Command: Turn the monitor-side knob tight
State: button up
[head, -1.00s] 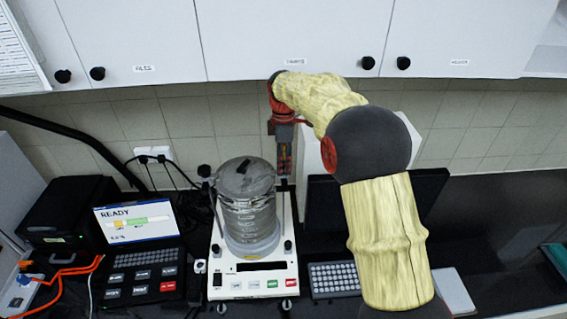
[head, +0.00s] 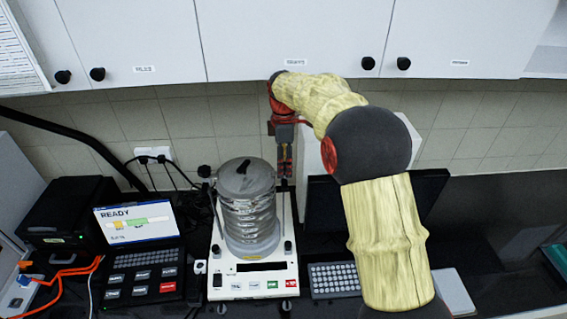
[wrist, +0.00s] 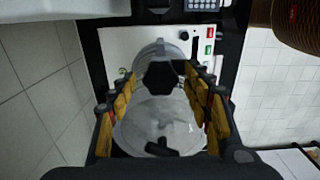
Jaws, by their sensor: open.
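The sieve shaker (head: 248,205) is a stack of round metal sieves with a lid on a white base. A black knob (head: 204,171) tops the rod on its left. The monitor-side knob (head: 284,185) shows as a small dark shape on the right, just below my gripper (head: 285,172). In the wrist view a black faceted knob (wrist: 165,77) appears between the yellow-padded fingers of my gripper (wrist: 160,88). The fingers are open, with a visible gap on each side of it. I cannot tell how deep the knob sits between them.
The clear lid (wrist: 150,125) with its black handle (wrist: 160,149) lies close to the fingers. A dark monitor (head: 425,190) stands right, partly behind my arm. A READY screen (head: 135,220) stands left, a keyboard (head: 334,280) in front. Wall cabinets (head: 290,40) hang above.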

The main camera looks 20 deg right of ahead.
notch_tip(320, 180, up, 12)
dwell(0.6)
